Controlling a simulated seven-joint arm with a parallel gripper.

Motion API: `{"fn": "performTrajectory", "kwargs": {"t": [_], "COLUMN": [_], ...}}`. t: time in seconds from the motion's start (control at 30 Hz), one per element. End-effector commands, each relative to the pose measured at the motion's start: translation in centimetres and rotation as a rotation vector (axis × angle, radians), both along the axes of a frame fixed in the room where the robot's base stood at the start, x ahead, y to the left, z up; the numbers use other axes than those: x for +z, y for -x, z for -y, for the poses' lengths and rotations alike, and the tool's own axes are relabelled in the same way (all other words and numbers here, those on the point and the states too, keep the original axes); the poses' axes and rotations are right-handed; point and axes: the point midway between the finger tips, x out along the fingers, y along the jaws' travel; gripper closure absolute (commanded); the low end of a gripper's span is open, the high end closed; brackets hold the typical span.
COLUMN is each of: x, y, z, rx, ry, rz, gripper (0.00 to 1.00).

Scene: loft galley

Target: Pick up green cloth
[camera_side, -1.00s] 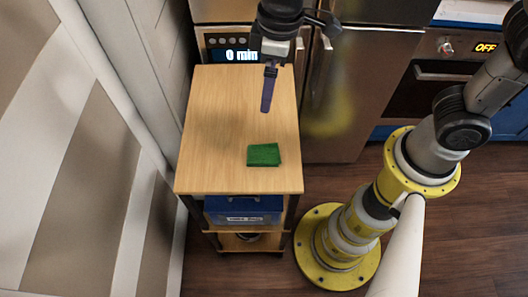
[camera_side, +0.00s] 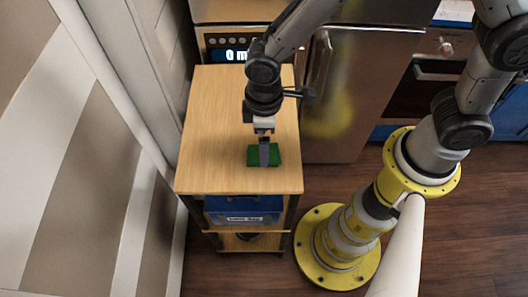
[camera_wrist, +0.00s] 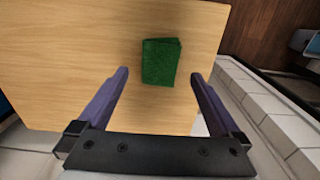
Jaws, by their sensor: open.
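The green cloth (camera_side: 275,156) is a small folded square lying flat on the wooden top of a cart, towards its front edge. In the wrist view the cloth (camera_wrist: 160,62) lies ahead of and between the two purple fingers, with bare wood on both sides of it. My gripper (camera_side: 264,164) points down over the cloth and hides its middle in the side view. In the wrist view my gripper (camera_wrist: 160,76) is open and empty. I cannot tell the exact height of the fingertips above the cloth.
The wooden cart top (camera_side: 210,130) is otherwise clear. A blue bin (camera_side: 243,207) sits on the shelf below. A panelled wall (camera_side: 80,150) stands close on the left. A steel fridge (camera_side: 350,100) and an oven (camera_side: 410,90) stand behind and to the right.

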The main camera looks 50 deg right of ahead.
Motion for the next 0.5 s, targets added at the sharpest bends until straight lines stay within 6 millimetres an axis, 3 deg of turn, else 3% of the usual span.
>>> {"fn": "performTrajectory", "kwargs": {"t": [0.23, 0.5], "x": [-3.6, -4.4], "y": [0.1, 0.0], "z": [0.0, -0.1], "rx": [0.000, 0.000], "ry": [0.002, -0.001], "rz": [-0.004, -0.001], "gripper": [0.00, 0.00]}}
